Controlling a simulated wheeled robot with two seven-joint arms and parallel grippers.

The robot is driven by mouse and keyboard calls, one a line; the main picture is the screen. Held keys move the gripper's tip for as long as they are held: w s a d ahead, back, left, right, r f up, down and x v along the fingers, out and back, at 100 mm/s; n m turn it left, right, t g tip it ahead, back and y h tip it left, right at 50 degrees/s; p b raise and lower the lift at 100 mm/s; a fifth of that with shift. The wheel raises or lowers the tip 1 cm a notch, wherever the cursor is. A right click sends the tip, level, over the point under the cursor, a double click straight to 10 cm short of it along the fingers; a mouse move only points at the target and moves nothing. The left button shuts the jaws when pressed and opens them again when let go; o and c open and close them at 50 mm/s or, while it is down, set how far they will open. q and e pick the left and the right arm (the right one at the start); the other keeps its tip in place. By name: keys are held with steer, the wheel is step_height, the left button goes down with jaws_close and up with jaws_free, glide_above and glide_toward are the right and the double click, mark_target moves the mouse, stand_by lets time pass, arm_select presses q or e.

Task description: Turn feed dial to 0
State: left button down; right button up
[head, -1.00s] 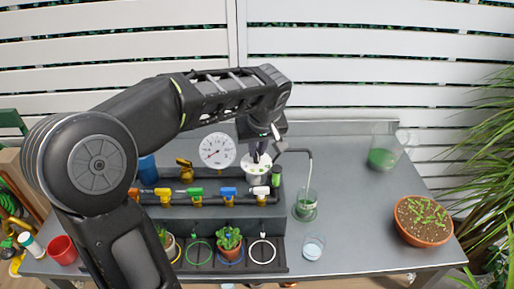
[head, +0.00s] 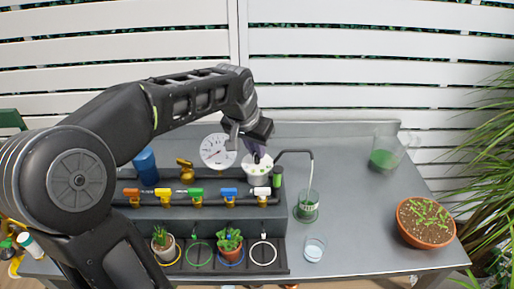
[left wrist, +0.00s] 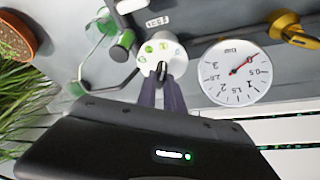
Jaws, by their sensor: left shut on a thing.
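The feed dial is a white round face with green marks and a black knob (head: 258,168), at the right end of the pipe bench; it also shows in the left wrist view (left wrist: 155,48). My left gripper (head: 257,155) reaches down to it from above and behind. In the left wrist view its two dark fingers (left wrist: 163,76) are shut on the black knob. The fingers hide part of the knob, and I cannot read which mark it points to. My right gripper is not in view.
A white pressure gauge (head: 217,151) stands close left of the dial. Coloured valves line the pipe (head: 195,199) in front. A bent tube leads to a glass of green liquid (head: 306,206) at right. A jug (head: 385,155) and a plant bowl (head: 426,222) stand further right.

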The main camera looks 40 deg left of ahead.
arm_select(q)
steer(key=m+h, duration=0.1)
steer(key=m, duration=0.3)
steer(key=shift+a+m+h, duration=0.2)
steer(key=shift+m+h, duration=0.1)
steer(key=shift+h, duration=0.1)
steer(key=shift+w+m+g+h+b, duration=0.1)
steer(key=shift+m+g+h+b, duration=0.3)
steer(key=shift+m, duration=1.1)
steer(key=c, duration=1.4)
jaws_free()
steer(key=v, duration=0.7)
steer(key=shift+s+a+r, duration=0.2)
steer(key=shift+r, duration=0.15)
